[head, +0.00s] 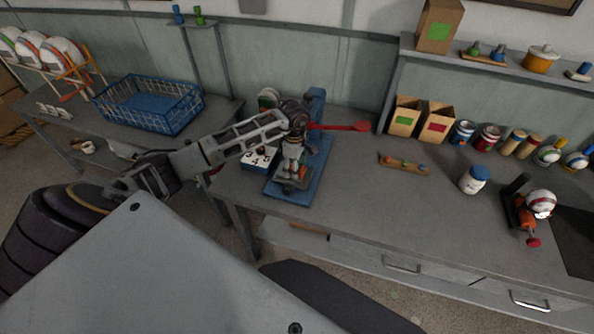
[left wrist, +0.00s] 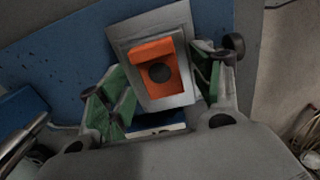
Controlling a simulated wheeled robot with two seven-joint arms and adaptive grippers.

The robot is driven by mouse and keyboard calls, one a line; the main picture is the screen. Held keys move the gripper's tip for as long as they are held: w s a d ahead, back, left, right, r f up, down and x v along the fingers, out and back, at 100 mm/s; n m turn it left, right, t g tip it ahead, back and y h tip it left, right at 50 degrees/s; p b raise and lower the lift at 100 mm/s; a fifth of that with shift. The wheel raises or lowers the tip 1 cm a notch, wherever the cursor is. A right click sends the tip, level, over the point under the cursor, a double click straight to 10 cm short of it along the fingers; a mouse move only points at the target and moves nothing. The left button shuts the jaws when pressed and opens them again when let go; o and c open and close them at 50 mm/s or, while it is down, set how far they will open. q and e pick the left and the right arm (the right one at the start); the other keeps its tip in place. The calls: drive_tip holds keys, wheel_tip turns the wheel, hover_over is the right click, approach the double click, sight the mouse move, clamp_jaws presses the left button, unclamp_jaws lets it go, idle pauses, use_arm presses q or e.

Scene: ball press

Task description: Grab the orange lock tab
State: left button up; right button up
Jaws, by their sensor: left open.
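The orange lock tab (left wrist: 158,70) sits on a grey metal plate (left wrist: 121,36) in the left wrist view. It has a dark round spot in its middle. My left gripper (left wrist: 166,92) is open, with its green-padded fingers on either side of the tab and plate. I see no clear contact between fingers and tab. In the head view my left gripper (head: 292,172) points down over the front of the blue press (head: 305,192), and the tab is hard to make out there. My right gripper is not in view.
The press has a red lever (head: 345,126) reaching right. A small wooden tray (head: 404,164), a white jar (head: 473,180) and a clamp holding a ball (head: 540,204) stand to the right. Bench space between them is clear.

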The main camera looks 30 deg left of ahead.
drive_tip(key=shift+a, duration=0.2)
use_arm(q)
drive_tip(key=shift+c, duration=0.7)
drive_tip(key=c, duration=0.7)
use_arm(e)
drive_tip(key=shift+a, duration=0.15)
use_arm(q)
drive_tip(key=shift+r, duration=0.15)
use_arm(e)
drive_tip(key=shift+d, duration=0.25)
use_arm(q)
drive_tip(key=shift+r, duration=0.5)
drive_tip(key=shift+r+b, duration=0.75)
drive_tip(key=shift+r, duration=3.65)
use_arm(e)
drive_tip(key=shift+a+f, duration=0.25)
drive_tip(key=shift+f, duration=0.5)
